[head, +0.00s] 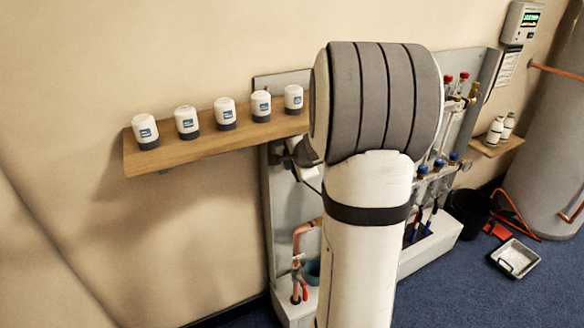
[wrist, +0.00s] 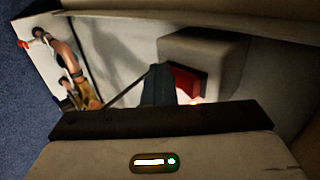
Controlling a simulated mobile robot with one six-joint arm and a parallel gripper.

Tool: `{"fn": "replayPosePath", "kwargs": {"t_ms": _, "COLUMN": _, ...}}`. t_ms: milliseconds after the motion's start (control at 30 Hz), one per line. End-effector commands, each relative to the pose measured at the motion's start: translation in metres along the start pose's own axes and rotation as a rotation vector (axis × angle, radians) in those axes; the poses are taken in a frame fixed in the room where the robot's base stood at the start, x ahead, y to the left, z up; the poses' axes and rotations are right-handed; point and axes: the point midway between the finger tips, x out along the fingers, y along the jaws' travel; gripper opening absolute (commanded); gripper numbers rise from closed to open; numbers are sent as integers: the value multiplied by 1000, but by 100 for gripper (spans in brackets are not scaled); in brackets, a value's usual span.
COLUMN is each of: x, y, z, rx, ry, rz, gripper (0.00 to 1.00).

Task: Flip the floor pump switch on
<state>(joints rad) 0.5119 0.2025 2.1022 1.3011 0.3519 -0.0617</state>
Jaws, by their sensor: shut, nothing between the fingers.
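In the wrist view a red switch (wrist: 187,82) sits on the side of a pale grey box (wrist: 215,50) fixed to the panel. A small bright glow shows just below the red part. My gripper (wrist: 158,84) is shut and empty, its dark fingers immediately left of the red switch. I cannot tell whether they touch it, nor which way the switch is set. In the head view my own arm covers the middle of the panel, and the switch cannot be made out there.
A wooden shelf (head: 170,161) with several white-and-dark canisters stands left of the grey panel (head: 283,225). A metal tray (head: 515,259) lies on blue carpet.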

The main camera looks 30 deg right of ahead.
Motion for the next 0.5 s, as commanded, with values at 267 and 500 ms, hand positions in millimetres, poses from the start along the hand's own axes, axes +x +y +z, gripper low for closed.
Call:
{"fn": "replayPosePath", "kwargs": {"t_ms": 267, "x": -10, "y": -10, "z": -2, "rx": 1, "ry": 3, "rz": -3, "gripper": 0}}
{"fn": "replayPosePath", "kwargs": {"t_ms": 500, "x": -13, "y": -15, "z": -3, "rx": 3, "ry": 5, "rz": -7, "gripper": 0}}
